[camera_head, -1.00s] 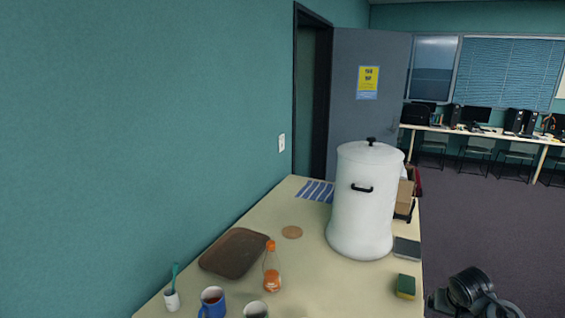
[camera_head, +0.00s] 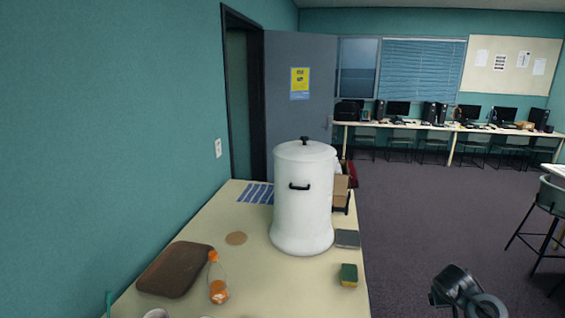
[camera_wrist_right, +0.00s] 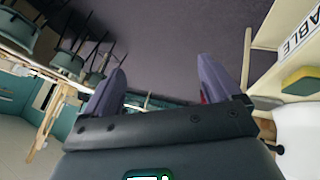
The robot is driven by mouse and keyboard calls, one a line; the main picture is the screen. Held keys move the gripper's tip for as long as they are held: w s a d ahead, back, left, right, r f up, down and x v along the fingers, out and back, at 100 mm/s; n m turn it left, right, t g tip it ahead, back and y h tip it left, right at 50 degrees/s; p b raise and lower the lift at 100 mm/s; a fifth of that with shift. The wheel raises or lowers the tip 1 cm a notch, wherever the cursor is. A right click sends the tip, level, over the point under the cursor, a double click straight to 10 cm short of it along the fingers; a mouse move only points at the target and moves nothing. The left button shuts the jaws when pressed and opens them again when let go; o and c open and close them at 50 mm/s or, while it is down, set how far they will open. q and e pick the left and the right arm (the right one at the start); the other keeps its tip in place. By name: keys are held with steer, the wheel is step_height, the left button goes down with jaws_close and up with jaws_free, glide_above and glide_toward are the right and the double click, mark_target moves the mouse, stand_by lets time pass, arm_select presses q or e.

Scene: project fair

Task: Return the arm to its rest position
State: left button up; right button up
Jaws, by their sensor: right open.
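My right gripper (camera_wrist_right: 162,65) is open in the right wrist view, with its two purple-grey fingers apart and nothing between them. Dark floor shows behind the fingers. In the head view a dark part of my right arm (camera_head: 458,288) shows at the lower right, over the floor and to the right of the table (camera_head: 255,290), apart from it. The gripper's fingers cannot be made out there. My left gripper is not in view.
A stool (camera_head: 550,200) stands at far right. Floor between is clear.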

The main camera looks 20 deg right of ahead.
steer(key=s+a+f+n+t, duration=0.1)
steer(key=s+a+f+n, duration=0.5)
steer(key=s+a+f, duration=0.65)
steer(key=s+a+n+y, duration=0.3)
steer(key=s+a+n, duration=0.2)
steer(key=s+a, duration=1.15)
steer(key=a+m+y, duration=0.4)
steer(key=a, duration=0.4)
arm_select(q)
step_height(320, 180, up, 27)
steer(key=p, duration=2.6)
steer(key=shift+p, duration=0.4)
arm_select(e)
step_height(320, 180, up, 26)
steer(key=shift+s+a+g, duration=0.3)
steer(key=shift+s+a, duration=0.1)
steer(key=shift+a, duration=0.05)
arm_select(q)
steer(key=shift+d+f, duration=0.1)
